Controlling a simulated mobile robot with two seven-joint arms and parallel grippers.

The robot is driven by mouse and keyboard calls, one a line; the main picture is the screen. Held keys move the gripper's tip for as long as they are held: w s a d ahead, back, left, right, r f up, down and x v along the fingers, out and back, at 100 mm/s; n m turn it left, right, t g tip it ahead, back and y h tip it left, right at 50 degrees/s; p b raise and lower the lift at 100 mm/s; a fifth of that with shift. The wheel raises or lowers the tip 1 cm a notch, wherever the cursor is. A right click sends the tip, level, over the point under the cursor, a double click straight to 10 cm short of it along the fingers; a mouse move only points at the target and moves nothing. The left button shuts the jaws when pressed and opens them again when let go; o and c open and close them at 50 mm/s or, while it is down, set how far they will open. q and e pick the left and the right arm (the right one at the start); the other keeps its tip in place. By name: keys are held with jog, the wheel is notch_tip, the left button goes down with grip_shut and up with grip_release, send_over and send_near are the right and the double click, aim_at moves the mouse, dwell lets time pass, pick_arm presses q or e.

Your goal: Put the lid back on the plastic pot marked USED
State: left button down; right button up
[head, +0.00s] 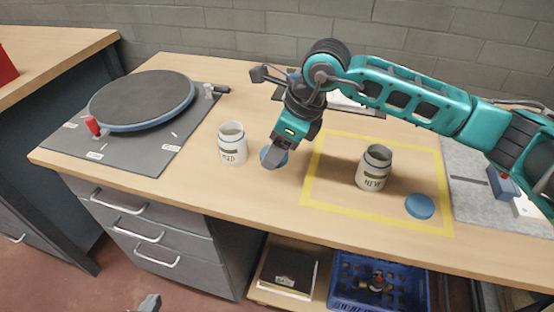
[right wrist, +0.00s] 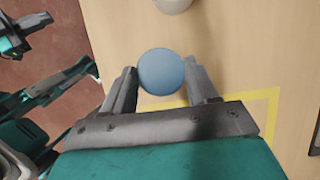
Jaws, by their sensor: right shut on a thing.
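A white pot (head: 232,145) stands open and upright left of the yellow-outlined area; its label is hard to read. A second open white pot (head: 374,168), its label looking like NEW, stands inside the outline. My right gripper (head: 272,161) is shut on a round blue lid (right wrist: 161,72), just right of the first pot. I cannot tell whether this lid touches the table. Another blue lid (head: 420,206) lies near the outline's front right corner. Part of a pot (right wrist: 173,5) shows at the top of the wrist view. My left gripper (head: 149,303) barely shows at the bottom edge; its opening is unclear.
A dark round turntable (head: 143,99) on a grey mat fills the table's left end. A grey panel (head: 500,195) lies at the right. A blue crate (head: 345,301) and a dark box (head: 288,272) sit on the shelf below. The table front between pot and edge is clear.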

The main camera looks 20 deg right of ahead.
pick_arm(q)
jog(key=shift+s+a+r+p, duration=0.2)
jog(key=shift+a+p, duration=0.1)
jog(key=shift+p, duration=0.2)
pick_arm(e)
notch_tip(320, 180, up, 14)
jog(key=shift+r, duration=0.2)
pick_arm(q)
jog(key=c, duration=1.8)
grip_release()
